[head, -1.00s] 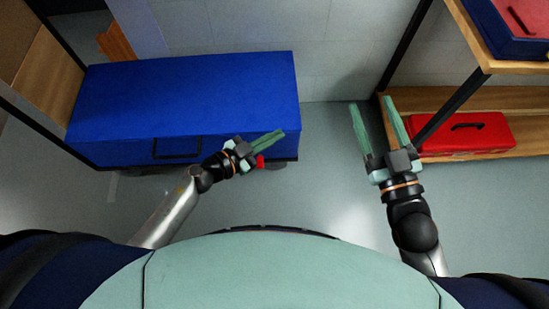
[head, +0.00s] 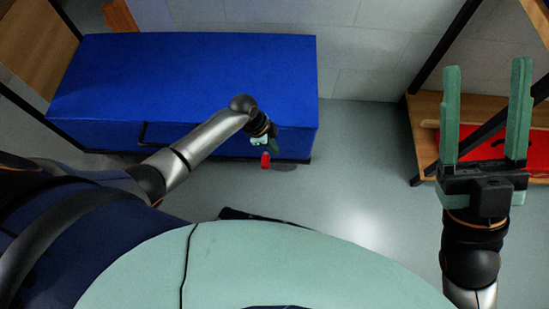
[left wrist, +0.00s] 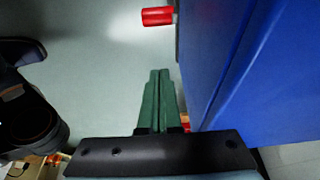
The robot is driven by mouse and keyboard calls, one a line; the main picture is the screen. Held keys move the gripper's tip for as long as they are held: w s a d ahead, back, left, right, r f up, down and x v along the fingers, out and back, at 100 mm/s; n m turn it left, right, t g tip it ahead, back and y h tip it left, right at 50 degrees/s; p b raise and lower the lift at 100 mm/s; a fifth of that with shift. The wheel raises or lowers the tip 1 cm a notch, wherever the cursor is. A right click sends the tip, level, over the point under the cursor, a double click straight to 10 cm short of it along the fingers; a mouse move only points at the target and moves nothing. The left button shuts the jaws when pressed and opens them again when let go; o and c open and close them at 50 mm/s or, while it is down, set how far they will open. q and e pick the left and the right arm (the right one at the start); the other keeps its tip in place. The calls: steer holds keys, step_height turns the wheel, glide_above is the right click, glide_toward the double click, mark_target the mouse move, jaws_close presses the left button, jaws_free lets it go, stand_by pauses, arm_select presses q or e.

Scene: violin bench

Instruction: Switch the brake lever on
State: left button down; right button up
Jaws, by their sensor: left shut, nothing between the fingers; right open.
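A small red lever (head: 265,160) sticks out low at the front right of the blue chest (head: 190,75). My left gripper (head: 262,145) is just above it in the head view, pointing down, shut and empty. In the left wrist view the shut green fingers (left wrist: 159,75) run alongside the chest (left wrist: 245,60). A red cylindrical piece (left wrist: 158,16) shows beyond the fingertips, apart from them. A second red bit is partly hidden beside the fingers; I cannot tell which one is the brake lever. My right gripper (head: 487,75) is open and empty at the right.
A wooden shelf (head: 425,105) with a red toolbox (head: 480,145) stands at the right, partly behind my right gripper. A grey wall is behind the chest. The grey floor (head: 360,180) between chest and shelf is clear.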

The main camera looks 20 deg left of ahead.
mark_target(266, 165)
arm_select(q)
steer(key=s+b+x, duration=0.1)
steer(key=b+x, duration=0.7)
steer(key=x, duration=0.3)
steer(key=a, duration=0.2)
steer(key=a+r, duration=0.1)
steer(key=a, duration=0.1)
arm_select(e)
step_height(266, 165, down, 9)
steer(key=a, duration=0.1)
steer(key=shift+w+r+g, duration=0.2)
steer(key=shift+g, duration=0.1)
arm_select(q)
steer(key=shift+s, duration=0.1)
